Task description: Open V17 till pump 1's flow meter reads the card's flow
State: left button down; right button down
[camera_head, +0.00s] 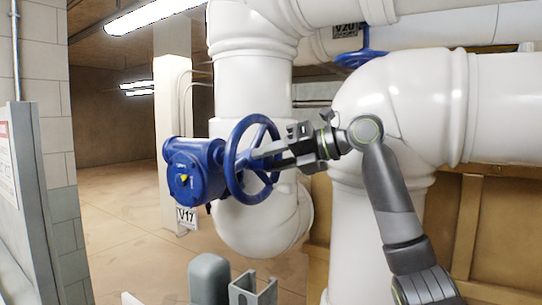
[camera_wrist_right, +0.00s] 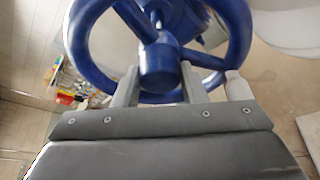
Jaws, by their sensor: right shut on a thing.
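The blue handwheel of V17 (camera_head: 252,160) stands upright on a blue valve body (camera_head: 190,172) with a small yellow pointer, and a tag reading V17 (camera_head: 187,217) hangs below it. My right gripper (camera_head: 262,152) reaches in from the right and is shut on the handwheel at its middle. In the right wrist view, the gripper's two fingers (camera_wrist_right: 160,88) stand on either side of the wheel's round blue hub (camera_wrist_right: 159,66). The rim and spokes show around them. My left gripper is not in view. No flow meter or readable card shows.
Large white pipes (camera_head: 256,95) stand behind the wheel and to the right. Another blue handwheel (camera_head: 361,58) with a tag reading V20 (camera_head: 346,30) is high up. A grey panel with a sign (camera_head: 8,165) stands at the left. Open floor (camera_head: 125,240) lies behind the valve.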

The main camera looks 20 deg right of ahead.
jog(key=shift+f, duration=0.15)
dwell(0.4)
jog(key=c, duration=0.9)
grip_release()
jog(key=shift+s+d+r, duration=0.2)
jog(key=shift+s+d, duration=0.05)
jog(key=shift+d, duration=0.15)
jog(key=b+v, duration=0.5)
jog(key=v, duration=1.1)
jog(key=shift+s+d, duration=0.15)
jog(key=shift+s, duration=0.05)
